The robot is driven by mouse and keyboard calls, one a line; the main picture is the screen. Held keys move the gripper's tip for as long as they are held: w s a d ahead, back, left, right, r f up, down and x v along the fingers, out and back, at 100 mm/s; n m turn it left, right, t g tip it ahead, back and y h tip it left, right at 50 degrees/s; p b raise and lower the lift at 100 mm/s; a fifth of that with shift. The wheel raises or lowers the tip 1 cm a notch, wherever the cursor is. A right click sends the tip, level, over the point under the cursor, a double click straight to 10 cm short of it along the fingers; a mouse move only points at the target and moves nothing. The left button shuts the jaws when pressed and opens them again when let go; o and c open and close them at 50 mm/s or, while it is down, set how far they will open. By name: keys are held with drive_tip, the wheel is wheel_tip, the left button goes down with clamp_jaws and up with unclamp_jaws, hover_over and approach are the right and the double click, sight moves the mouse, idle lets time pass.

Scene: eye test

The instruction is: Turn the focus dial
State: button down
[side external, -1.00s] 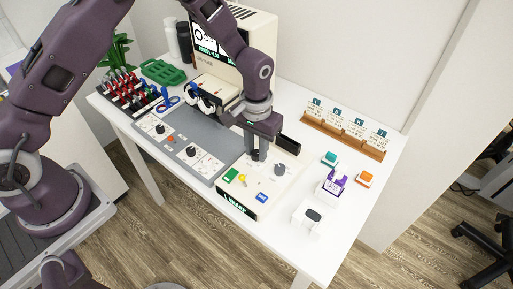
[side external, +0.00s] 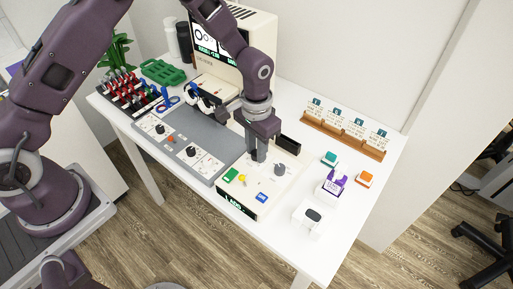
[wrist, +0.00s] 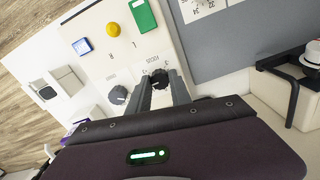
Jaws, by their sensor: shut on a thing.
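My gripper (side external: 256,153) points down at the cream control box (side external: 232,192). In the wrist view its two fingers (wrist: 161,84) are shut on a black round dial (wrist: 159,78), one finger on each side. In the side view the dial is mostly hidden by the fingers. A second, dark grey dial (wrist: 118,95) sits beside it, also in the side view (side external: 280,169), untouched. The box also bears a green button (side external: 231,174), a yellow knob (side external: 242,178) and a blue button (side external: 262,197). Its front shows a lit text strip (side external: 235,203).
A grey panel (side external: 220,150) with more dials lies left of the box. A white machine with a screen (side external: 208,47) stands behind. A wooden card rack (side external: 345,138), small coloured blocks and a white pad (side external: 309,217) are to the right. Clear table lies between them.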

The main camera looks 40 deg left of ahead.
drive_tip(key=c, duration=1.2)
unclamp_jaws()
drive_tip(key=shift+o, duration=0.2)
wheel_tip(320, 180, up, 7)
drive_tip(key=shift+r, duration=0.1)
drive_tip(key=s+a+r+t, duration=0.1)
drive_tip(key=s+a+r, duration=0.1)
drive_tip(key=r, duration=0.4)
drive_tip(key=s+a+r+t, duration=0.1)
drive_tip(key=s+a+r, duration=0.1)
drive_tip(key=r, duration=0.3)
drive_tip(key=s+a+r+t, duration=0.1)
drive_tip(key=s+a+r, duration=0.1)
drive_tip(key=s, duration=0.5)
drive_tip(key=s+a+r+n+t, duration=0.1)
drive_tip(key=s+r, duration=0.3)
drive_tip(key=s, duration=0.3)
drive_tip(key=s+a+r+t, duration=0.1)
drive_tip(key=s+a+r, duration=0.1)
drive_tip(key=s, duration=0.5)
drive_tip(key=shift+a+r+n+t, duration=0.3)
drive_tip(key=shift+a+r+n, duration=0.1)
drive_tip(key=shift+r, duration=0.4)
